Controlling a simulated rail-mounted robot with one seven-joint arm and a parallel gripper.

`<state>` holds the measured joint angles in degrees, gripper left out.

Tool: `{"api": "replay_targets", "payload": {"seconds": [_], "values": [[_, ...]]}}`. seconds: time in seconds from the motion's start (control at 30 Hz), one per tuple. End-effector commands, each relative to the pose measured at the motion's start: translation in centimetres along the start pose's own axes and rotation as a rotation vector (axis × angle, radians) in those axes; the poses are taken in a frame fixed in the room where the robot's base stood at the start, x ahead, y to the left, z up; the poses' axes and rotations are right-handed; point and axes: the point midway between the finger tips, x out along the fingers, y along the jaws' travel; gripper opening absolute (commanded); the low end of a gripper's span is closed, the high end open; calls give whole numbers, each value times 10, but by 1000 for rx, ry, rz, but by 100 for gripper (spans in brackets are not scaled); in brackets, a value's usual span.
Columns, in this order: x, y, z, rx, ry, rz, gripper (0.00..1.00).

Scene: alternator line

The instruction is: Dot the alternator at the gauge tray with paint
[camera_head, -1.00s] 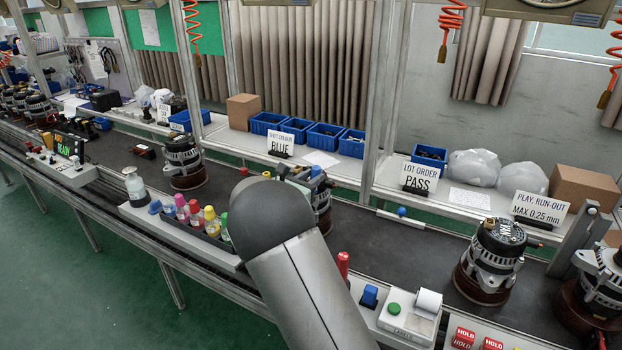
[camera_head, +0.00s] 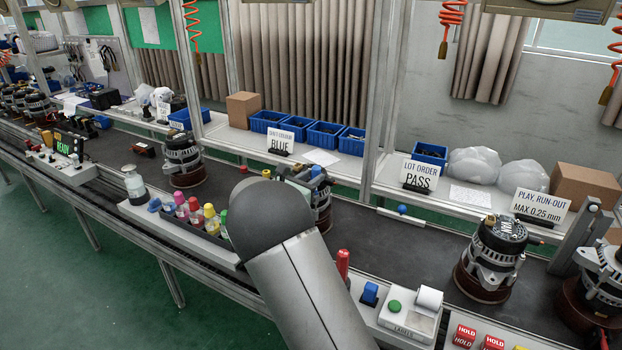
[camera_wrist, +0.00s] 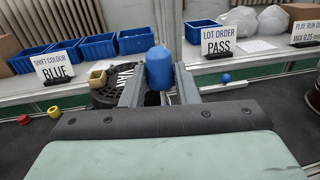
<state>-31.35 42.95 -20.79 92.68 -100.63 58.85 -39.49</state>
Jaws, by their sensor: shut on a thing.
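In the wrist view my gripper (camera_wrist: 159,82) is shut on a blue-capped paint bottle (camera_wrist: 159,66), its blue rounded top between the two fingers. An alternator (camera_wrist: 112,82) with a black slotted top and a tan square ring on it is just behind and left of the fingers. Whether the bottle touches it cannot be told. Which tray is the gauge tray is unclear.
A dark tray (camera_head: 203,237) of coloured paint bottles lies left of my arm. Other alternators stand left (camera_head: 183,160) and right (camera_head: 492,258) on the belt. Signs read shift colour BLUE (camera_head: 281,141) and lot order PASS (camera_head: 420,175). A label printer (camera_head: 408,318) stands in front.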

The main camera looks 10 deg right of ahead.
Motion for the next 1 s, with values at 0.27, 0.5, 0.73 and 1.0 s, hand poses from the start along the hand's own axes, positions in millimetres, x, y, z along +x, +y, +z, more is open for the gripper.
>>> {"api": "replay_targets", "payload": {"seconds": [0.27, 0.5, 0.73, 1.0], "values": [[0, 0, 0, 0, 0, 0, 8], [0, 0, 5, 0, 0, 0, 8], [-1, 0, 24, 1, -1, 0, 8], [-2, 1, 45, 1, 0, 0, 8]]}}
